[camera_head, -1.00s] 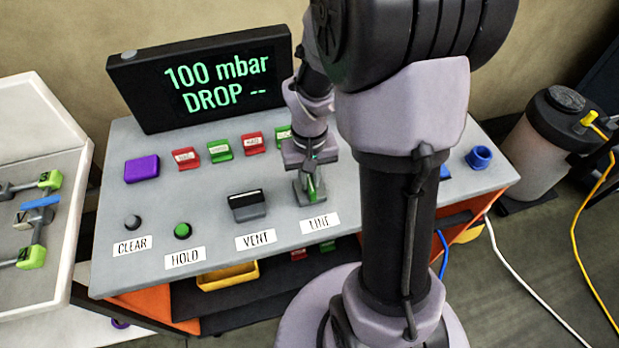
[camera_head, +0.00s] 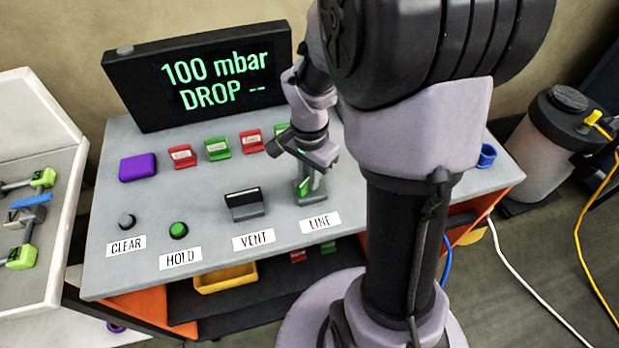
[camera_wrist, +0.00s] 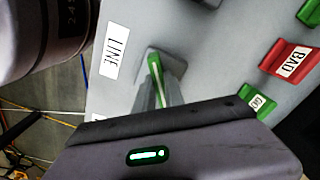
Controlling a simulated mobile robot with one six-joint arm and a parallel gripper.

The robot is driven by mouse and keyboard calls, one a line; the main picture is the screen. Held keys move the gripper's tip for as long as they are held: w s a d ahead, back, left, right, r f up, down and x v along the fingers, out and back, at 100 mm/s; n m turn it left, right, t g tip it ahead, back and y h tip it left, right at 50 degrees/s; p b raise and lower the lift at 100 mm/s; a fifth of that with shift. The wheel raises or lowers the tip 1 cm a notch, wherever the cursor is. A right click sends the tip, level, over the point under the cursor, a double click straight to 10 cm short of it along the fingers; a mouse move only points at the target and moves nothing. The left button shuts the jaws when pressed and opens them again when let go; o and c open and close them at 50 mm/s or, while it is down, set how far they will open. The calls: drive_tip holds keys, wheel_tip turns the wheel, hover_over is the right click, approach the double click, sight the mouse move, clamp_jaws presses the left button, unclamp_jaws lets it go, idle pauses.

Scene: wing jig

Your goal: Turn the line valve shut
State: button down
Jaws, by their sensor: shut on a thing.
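The line valve (camera_head: 310,196) stands on the grey console top behind the LINE label (camera_head: 320,222). It is a grey block with a green-striped handle, which shows in the wrist view (camera_wrist: 155,68). My gripper (camera_head: 306,182) is over the valve from above, shut on its handle. In the wrist view my gripper's fingers (camera_wrist: 158,95) close around the handle, and the LINE label lies beside it. The fingers hide part of the handle, so its exact angle is hard to tell.
The display (camera_head: 200,77) reads "100 mbar DROP --". The vent valve (camera_head: 244,204) is left of the line valve, with the HOLD button (camera_head: 178,230) and CLEAR button (camera_head: 127,221) further left. Red and green tags (camera_head: 217,149) stand behind. A white tray (camera_head: 40,277) is far left.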

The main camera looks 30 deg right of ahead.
drive_tip(key=m+b, duration=0.1)
drive_tip(key=m, duration=0.2)
drive_tip(key=shift+m, duration=0.3)
drive_tip(key=shift+m+b, duration=0.6)
drive_tip(key=shift+m, duration=1.1)
drive_tip(key=c, duration=1.4)
unclamp_jaws()
drive_tip(key=shift+c, duration=0.2)
drive_tip(key=shift+r, duration=0.1)
wheel_tip(320, 180, up, 17)
drive_tip(key=p, duration=0.7)
drive_tip(key=shift+r, duration=0.15)
